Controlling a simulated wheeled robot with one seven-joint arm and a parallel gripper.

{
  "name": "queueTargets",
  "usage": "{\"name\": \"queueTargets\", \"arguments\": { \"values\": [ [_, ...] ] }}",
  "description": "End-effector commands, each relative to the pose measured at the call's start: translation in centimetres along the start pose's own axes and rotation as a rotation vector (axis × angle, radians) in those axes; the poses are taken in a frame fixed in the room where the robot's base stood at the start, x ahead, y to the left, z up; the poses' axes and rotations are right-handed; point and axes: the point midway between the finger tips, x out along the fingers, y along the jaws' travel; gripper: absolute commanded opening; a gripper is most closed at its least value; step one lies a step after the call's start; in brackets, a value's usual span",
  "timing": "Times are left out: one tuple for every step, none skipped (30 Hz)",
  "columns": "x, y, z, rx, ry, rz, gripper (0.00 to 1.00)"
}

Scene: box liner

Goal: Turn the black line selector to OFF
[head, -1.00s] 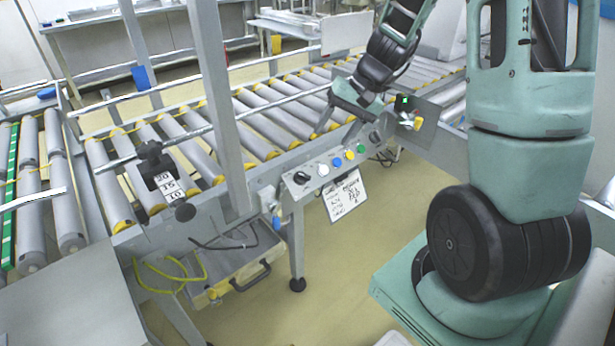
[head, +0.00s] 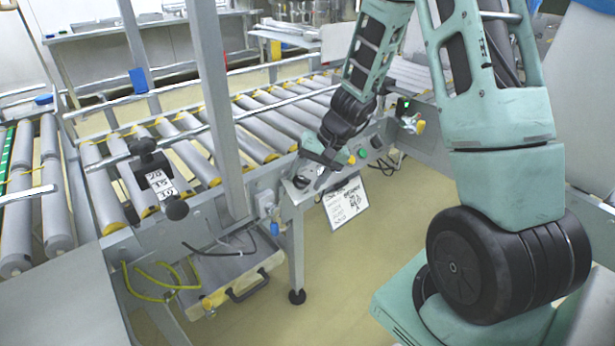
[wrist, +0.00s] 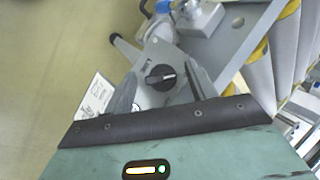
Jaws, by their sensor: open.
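A black rotary selector (wrist: 160,77) sits on the grey control panel (wrist: 172,52) in the wrist view. Its grip bar lies roughly level in that picture. My gripper (wrist: 158,82) is open, with one finger on each side of the selector. I cannot tell whether the fingers touch it. In the head view my gripper (head: 306,178) is over the left end of the panel, hiding much of that end and most buttons. A second black knob (head: 376,142) shows at the panel's right end, beside a green button (head: 362,153). Selector markings are too small to read.
The roller conveyor (head: 262,140) runs behind the panel, with a grey upright post (head: 217,110) to the left. A white sign (head: 346,201) hangs below the panel. A black clamp with a number plate (head: 160,182) stands further left. Open floor lies in front.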

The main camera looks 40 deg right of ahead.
Motion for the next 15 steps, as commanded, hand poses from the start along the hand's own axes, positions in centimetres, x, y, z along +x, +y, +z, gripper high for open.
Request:
{"name": "queueTargets", "arguments": {
  "values": [
    [-0.02, -0.01, -0.01, 0.0, 0.0, 0.0, 0.56],
    [-0.03, -0.01, -0.01, 0.0, 0.0, 0.0, 0.56],
    [-0.03, -0.01, -0.01, 0.0, 0.0, 0.0, 0.56],
    [-0.03, 0.0, -0.01, 0.0, 0.0, 0.0, 0.48],
    [-0.04, 0.0, -0.01, 0.0, 0.0, 0.0, 0.4],
    [-0.04, 0.0, -0.01, 0.0, 0.0, 0.0, 0.29],
    [-0.04, 0.0, -0.01, 0.0, 0.0, 0.0, 0.2],
    [-0.04, 0.0, -0.02, 0.0, 0.0, 0.0, 0.12],
    [-0.05, 0.0, -0.02, 0.0, 0.0, 0.0, 0.12],
    [-0.05, 0.0, -0.02, 0.0, 0.0, 0.0, 0.12],
    [-0.05, 0.0, -0.02, 0.0, 0.0, 0.0, 0.12],
    [-0.04, 0.01, -0.02, 0.001, 0.001, -0.001, 0.12],
    [-0.03, 0.02, -0.02, 0.002, 0.001, -0.001, 0.12],
    [-0.02, 0.04, -0.03, 0.004, 0.001, -0.003, 0.12],
    [0.01, 0.07, -0.03, 0.008, 0.001, -0.005, 0.12]
  ]
}}
